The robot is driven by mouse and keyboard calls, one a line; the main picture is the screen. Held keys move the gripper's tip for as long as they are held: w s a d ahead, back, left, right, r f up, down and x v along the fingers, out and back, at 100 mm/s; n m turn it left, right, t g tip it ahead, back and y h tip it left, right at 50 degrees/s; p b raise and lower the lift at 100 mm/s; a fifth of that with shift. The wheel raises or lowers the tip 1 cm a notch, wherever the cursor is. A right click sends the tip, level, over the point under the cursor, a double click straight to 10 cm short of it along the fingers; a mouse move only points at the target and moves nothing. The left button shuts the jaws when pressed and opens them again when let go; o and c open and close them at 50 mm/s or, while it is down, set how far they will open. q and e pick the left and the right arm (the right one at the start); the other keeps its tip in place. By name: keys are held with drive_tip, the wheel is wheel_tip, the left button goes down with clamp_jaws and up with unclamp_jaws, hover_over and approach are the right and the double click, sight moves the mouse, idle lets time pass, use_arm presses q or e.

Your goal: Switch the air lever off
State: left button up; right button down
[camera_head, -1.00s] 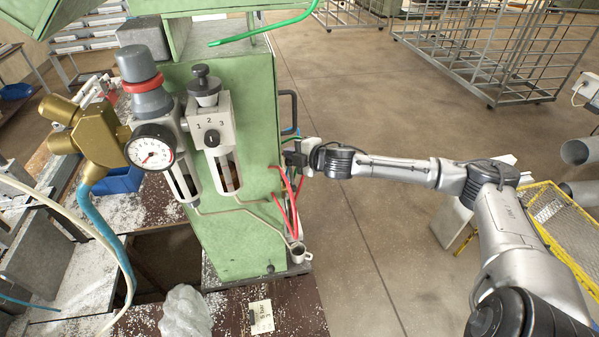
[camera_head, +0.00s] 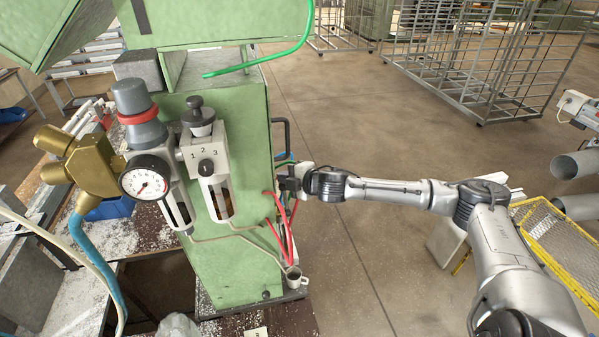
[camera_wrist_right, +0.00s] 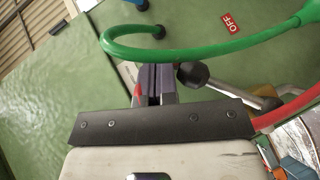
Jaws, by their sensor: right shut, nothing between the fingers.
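The air lever (camera_wrist_right: 235,92) shows in the right wrist view as a metal rod with a black ball knob (camera_wrist_right: 192,74). It sits on the green side wall of the machine, below a red "OFF" label (camera_wrist_right: 231,22). My right gripper (camera_wrist_right: 152,88) is shut and empty, with its fingertips just left of the knob. I cannot tell whether they touch it. In the head view my right gripper (camera_head: 284,184) is at the right side of the green cabinet (camera_head: 235,265), and the lever cannot be made out there. My left gripper is not in view.
A green hose (camera_wrist_right: 115,42) loops in front of the fingers, and a red hose (camera_wrist_right: 285,115) runs at the right. The pressure gauge (camera_head: 145,178) and a small cup (camera_head: 293,275) are by the cabinet. Open floor lies behind my right arm; a yellow basket (camera_head: 565,240) stands at the right.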

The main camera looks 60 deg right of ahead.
drive_tip(key=r+p, duration=0.3)
drive_tip(key=r, duration=0.1)
drive_tip(key=shift+a+p, duration=0.35)
drive_tip(key=shift+a, duration=0.05)
drive_tip(key=shift+s+d+r, duration=0.1)
drive_tip(key=shift+s+r, duration=0.1)
drive_tip(key=shift+s, duration=0.15)
drive_tip(key=s+d+r+p, duration=0.2)
drive_tip(key=s+r+p, duration=0.2)
drive_tip(key=r, duration=0.2)
drive_tip(key=shift+s+d+r, duration=0.2)
drive_tip(key=shift+s+d, duration=0.15)
drive_tip(key=shift+s, duration=0.05)
drive_tip(key=shift+s+r, duration=0.1)
drive_tip(key=shift+r, duration=0.15)
drive_tip(key=shift+d, duration=0.15)
